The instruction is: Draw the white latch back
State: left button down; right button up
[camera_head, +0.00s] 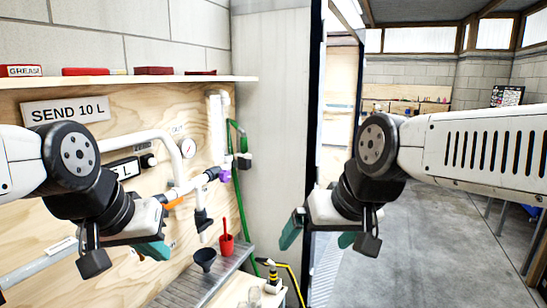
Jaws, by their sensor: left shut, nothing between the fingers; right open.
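I cannot make out a white latch for certain; it may be hidden behind my arms or too small to tell. A tall pale panel (269,130) stands in the middle, with a dark upright edge (316,110) on its right. My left gripper (153,250) is shut and empty, in front of the plywood wall and its white pipes (160,140). My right gripper (320,238) is open and empty, its teal fingers apart, in front of the dark edge and the opening beside it.
A green hose (238,190) hangs beside the panel. A shelf (130,81) runs above. Open concrete floor (440,240) lies at right.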

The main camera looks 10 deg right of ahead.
aim_at(246, 156)
jog(key=i+l+u, duration=0.5)
jog(key=l+u, duration=0.15)
